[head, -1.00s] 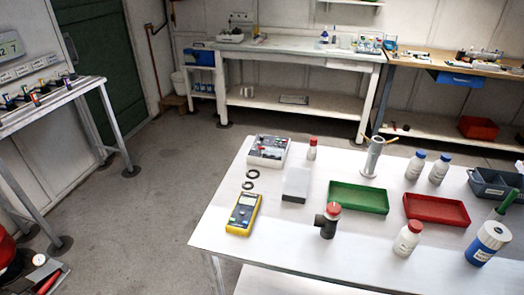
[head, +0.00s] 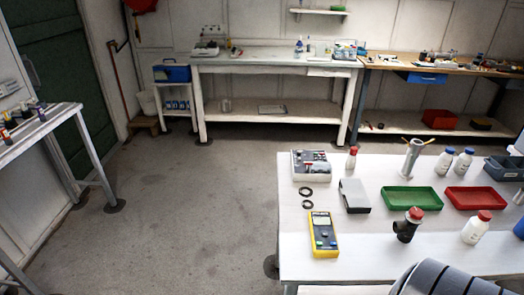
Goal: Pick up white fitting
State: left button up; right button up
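A small white piece (head: 225,105) that could be the white fitting stands on the lower shelf of the back bench. It is too small for me to be sure. On the near table (head: 375,247) a dark pipe fitting with a red cap (head: 405,230) stands near the front, and a grey upright tube on a round foot (head: 412,155) stands at the back. Neither is white. Neither of my grippers is in view.
The near table also holds a yellow multimeter (head: 322,235), a green tray (head: 411,198), a red tray (head: 475,198), bottles and a grey box (head: 354,196). The back bench (head: 260,66) stands against the wall. The floor (head: 170,200) at left and middle is clear.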

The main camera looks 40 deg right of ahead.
aim_at(350, 162)
jog(key=i+j+u, duration=0.15)
jog(key=i+j, duration=0.15)
jog(key=i+j+u, duration=0.1)
jog(key=i, duration=0.45)
jog(key=i+z, duration=0.35)
jog(key=z, duration=0.15)
jog(key=i+j+z, duration=0.3)
jog(key=z, duration=0.15)
jog(key=i+z, duration=0.2)
jog(key=z, duration=0.3)
jog(key=i+z, duration=0.2)
jog(key=z, duration=0.3)
jog(key=i+j+z, duration=0.15)
jog(key=z, duration=0.35)
jog(key=i+j+z, duration=0.15)
jog(key=z, duration=0.3)
jog(key=i+j+z, duration=0.1)
jog(key=j+z, duration=0.2)
jog(key=z, duration=0.2)
